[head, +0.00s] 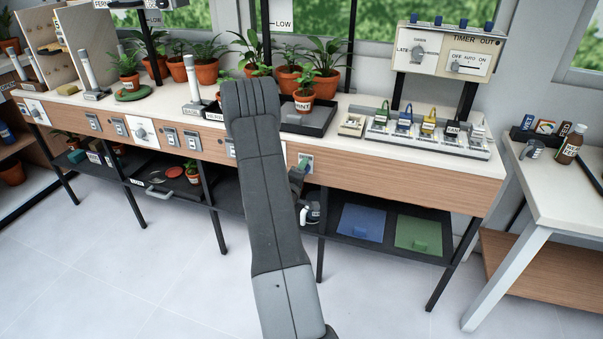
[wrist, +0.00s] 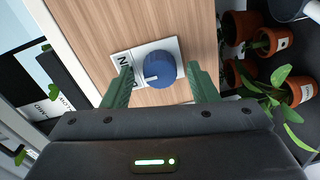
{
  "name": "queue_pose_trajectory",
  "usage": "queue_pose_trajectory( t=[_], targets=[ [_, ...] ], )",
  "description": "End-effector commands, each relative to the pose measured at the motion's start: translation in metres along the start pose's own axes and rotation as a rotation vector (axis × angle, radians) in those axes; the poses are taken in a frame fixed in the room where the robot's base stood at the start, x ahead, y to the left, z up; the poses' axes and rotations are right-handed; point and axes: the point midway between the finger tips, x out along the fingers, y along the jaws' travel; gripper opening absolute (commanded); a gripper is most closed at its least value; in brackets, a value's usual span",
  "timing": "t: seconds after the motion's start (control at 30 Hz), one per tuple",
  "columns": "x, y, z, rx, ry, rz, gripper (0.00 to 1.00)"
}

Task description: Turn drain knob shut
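The drain knob (wrist: 161,69) is blue and round with a white pointer line. It sits on a white plate (wrist: 124,66) whose visible letters read "AIN", on the wood front panel of the bench. My gripper (wrist: 160,70) is open, with one green finger on each side of the knob. I cannot tell whether the fingers touch it. The pointer line points to the left in the wrist view. In the head view a white plate (head: 308,158) shows behind my gripper (head: 301,170), and the knob is hidden.
Potted palms (head: 195,70) and a black tray (head: 307,122) with a potted plant stand on the bench top above. A lower shelf (head: 342,243) holds a blue panel (head: 362,222) and a green panel (head: 418,233). The floor in front is clear.

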Motion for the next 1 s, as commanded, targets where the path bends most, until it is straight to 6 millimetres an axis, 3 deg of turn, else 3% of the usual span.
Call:
queue_pose_trajectory(
  t=[0.27, 0.7, 1.0],
  targets=[
    [-0.013, 0.0, 0.0, 0.0, 0.0, -0.002, 0.54],
    [-0.107, -0.001, -0.001, -0.002, 0.004, -0.003, 0.54],
    [-0.137, 0.0, -0.001, 0.0, 0.001, 0.0, 0.54]
  ],
)
